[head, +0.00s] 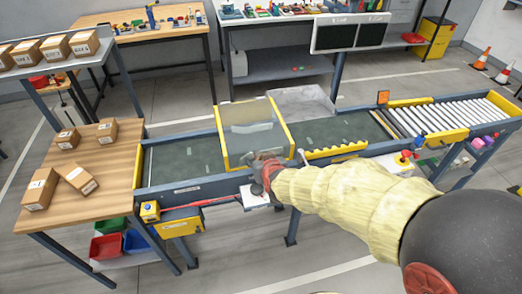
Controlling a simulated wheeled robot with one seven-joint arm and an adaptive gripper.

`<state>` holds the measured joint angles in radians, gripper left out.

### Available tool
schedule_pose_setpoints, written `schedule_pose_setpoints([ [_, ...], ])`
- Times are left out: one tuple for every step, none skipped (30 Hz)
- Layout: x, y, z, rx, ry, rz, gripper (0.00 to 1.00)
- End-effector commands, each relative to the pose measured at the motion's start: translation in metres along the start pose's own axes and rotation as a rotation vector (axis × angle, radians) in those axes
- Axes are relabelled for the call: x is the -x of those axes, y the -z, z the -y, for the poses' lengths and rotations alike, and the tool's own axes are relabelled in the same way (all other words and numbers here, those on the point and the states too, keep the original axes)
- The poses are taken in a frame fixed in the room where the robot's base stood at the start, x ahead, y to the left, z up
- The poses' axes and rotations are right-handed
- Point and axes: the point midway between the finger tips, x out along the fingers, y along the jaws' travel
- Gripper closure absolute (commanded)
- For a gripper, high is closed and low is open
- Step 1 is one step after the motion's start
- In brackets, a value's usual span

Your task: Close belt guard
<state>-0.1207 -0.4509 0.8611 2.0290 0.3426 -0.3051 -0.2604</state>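The belt guard (250,114) is a see-through panel with yellow side bars, over the middle of the conveyor. It appears tilted, and I cannot tell exactly how far open it stands. My gripper (262,168) is at the guard's lower front edge, by the near rail of the conveyor. It overlaps the guard's edge in the picture; whether it touches is not clear. The fingers are small and partly hidden by my sleeved wrist, so their opening does not show.
The dark belt (183,162) is bare at left. A wooden table (112,160) with cartons adjoins it. Rollers (440,115) lie at right. A grey bin-like panel (302,102) stands behind the guard. A yellow button box (150,211) and a red-knobbed box (402,160) sit on the near side.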

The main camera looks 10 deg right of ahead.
Motion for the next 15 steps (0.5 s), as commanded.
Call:
schedule_pose_setpoints([
  [-0.006,-0.011,0.000,0.000,0.000,0.001,1.00],
  [-0.008,-0.014,0.000,-0.001,0.000,0.001,1.00],
  [-0.010,-0.018,0.000,-0.001,0.000,0.000,1.00],
  [-0.012,-0.021,0.000,-0.001,0.000,0.000,1.00],
  [-0.013,-0.023,0.000,-0.001,0.000,0.000,1.00],
  [-0.015,-0.026,0.000,-0.001,0.000,0.001,1.00],
  [-0.017,-0.028,0.000,-0.001,0.000,0.001,1.00],
  [-0.018,-0.030,0.000,0.000,0.000,0.001,1.00],
  [-0.019,-0.032,0.000,0.000,0.000,0.001,1.00],
  [-0.019,-0.033,0.000,0.000,0.001,0.001,1.00],
  [-0.020,-0.034,0.000,0.000,0.001,0.001,1.00],
  [-0.021,-0.035,0.000,0.000,0.001,0.001,1.00],
  [-0.021,-0.036,0.000,0.000,0.001,0.000,1.00],
  [-0.021,-0.037,0.000,0.000,0.001,0.000,1.00],
  [-0.022,-0.037,0.000,0.000,0.001,0.000,1.00],
])
